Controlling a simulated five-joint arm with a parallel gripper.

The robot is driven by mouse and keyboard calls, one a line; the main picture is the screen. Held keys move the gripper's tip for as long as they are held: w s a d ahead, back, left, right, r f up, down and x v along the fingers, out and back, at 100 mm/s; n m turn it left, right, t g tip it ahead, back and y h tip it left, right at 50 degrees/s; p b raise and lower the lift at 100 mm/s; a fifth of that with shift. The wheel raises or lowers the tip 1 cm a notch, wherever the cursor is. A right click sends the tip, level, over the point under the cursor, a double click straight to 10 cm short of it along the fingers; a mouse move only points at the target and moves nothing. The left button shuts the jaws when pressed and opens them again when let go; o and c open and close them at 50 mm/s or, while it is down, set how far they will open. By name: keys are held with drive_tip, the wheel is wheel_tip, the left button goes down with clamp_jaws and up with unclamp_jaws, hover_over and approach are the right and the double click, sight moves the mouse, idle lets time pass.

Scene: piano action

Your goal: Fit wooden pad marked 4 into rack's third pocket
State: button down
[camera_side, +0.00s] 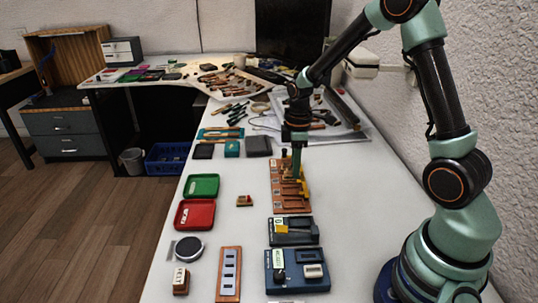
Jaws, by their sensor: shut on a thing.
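My gripper (298,178) points down over the orange-brown wooden rack (278,203) right of the table's middle. It is shut on a small piece, apparently the wooden pad, low at the rack. The jaws and rack hide most of it, and no mark 4 can be read. The rack runs away from the camera, with pale labels along its left side. I cannot tell which pocket the piece is at, or whether it is in or above it. A yellowish part shows beside the fingertips.
Green (202,186) and red (195,214) trays stand left, with a small block (244,200) between them and the rack. A dark box (292,236), blue unit (278,282) and slotted wooden strip (229,272) stand nearer. Tools and dark boxes (258,146) lie beyond.

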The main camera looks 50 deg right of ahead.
drive_tip(key=shift+f, duration=2.25)
drive_tip(key=shift+f, duration=0.35)
idle(0.6)
drive_tip(key=c, duration=0.6)
unclamp_jaws()
drive_tip(key=shift+r, duration=0.15)
drive_tip(key=shift+r, duration=3.4)
